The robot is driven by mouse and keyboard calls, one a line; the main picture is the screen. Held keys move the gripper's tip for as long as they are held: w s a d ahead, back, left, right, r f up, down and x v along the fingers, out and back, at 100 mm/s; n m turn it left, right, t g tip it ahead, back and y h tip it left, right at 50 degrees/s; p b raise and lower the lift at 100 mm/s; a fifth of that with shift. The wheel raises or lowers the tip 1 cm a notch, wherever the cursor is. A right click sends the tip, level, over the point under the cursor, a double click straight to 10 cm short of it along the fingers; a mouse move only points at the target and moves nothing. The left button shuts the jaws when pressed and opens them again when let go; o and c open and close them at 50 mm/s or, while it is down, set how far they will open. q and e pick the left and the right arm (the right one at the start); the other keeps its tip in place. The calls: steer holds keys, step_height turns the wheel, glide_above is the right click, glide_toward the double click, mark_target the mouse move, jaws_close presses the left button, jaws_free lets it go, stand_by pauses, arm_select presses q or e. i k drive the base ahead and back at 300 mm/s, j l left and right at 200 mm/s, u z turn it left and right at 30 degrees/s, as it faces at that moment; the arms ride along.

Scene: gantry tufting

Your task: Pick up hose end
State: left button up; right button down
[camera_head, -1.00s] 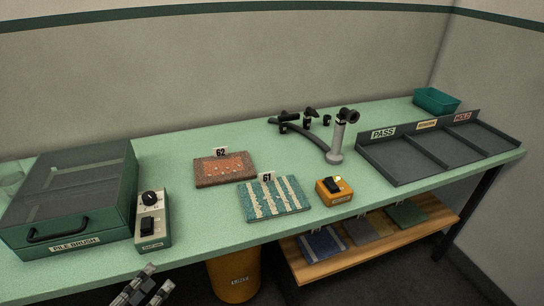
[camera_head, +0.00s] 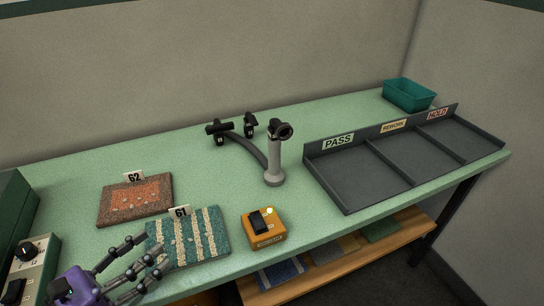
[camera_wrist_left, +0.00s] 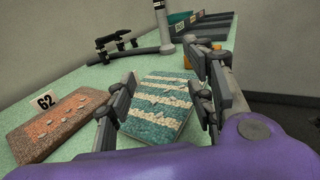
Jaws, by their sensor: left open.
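A dark curved hose (camera_head: 246,147) lies at the back middle of the table, its near end running to a grey upright post with a black ring on top (camera_head: 275,165). Black fittings (camera_head: 219,129) stand at its far left part; which piece is the hose's free end I cannot tell. The hose also shows in the left wrist view (camera_wrist_left: 133,53). My left gripper (camera_head: 153,253) is open and empty, at the near edge of the striped teal sample 61 (camera_head: 205,238), well short of the hose. In the left wrist view that sample shows between its fingers (camera_wrist_left: 163,100). My right gripper is not in view.
The orange-brown sample 62 (camera_head: 120,205) lies left of sample 61. An orange switch box (camera_head: 264,238) is right of it. A grey tray marked PASS, REWORK and HOLD (camera_head: 352,189) and a teal bin (camera_head: 409,96) are at right. Table between samples and hose is clear.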

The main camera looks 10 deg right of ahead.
mark_target(274, 177)
steer(key=i+l, duration=0.25)
steer(key=l, duration=0.15)
steer(key=i+l, duration=0.2)
steer(key=l, duration=0.15)
steer(key=i+l, duration=0.25)
steer(key=l, duration=0.15)
